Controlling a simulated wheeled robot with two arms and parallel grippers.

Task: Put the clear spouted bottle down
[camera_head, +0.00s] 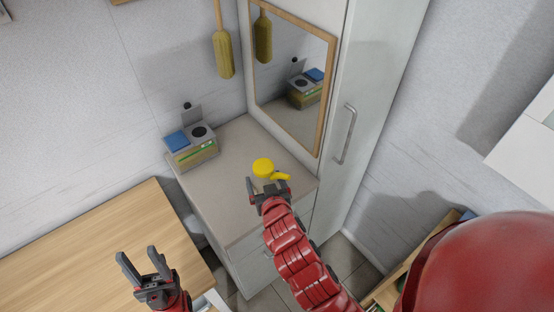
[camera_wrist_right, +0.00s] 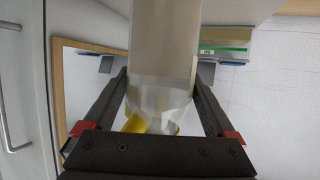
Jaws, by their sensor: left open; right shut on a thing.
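The clear spouted bottle (camera_head: 263,168) has a yellow cap and yellow spout in the head view. It is over the grey cabinet top (camera_head: 215,195), below the mirror. My right gripper (camera_head: 267,187) is shut on it. In the right wrist view, the clear body of the bottle (camera_wrist_right: 164,50) stands between the two fingers, with yellow showing low in the picture. I cannot tell whether its base touches the cabinet top. My left gripper (camera_head: 142,266) is open and empty above the wooden table's right part.
A wood-framed mirror (camera_head: 293,85) and a tall white cabinet (camera_head: 375,90) are behind. The wooden table (camera_head: 90,240) is bare. A yellow brush (camera_head: 223,55) hangs on the wall.

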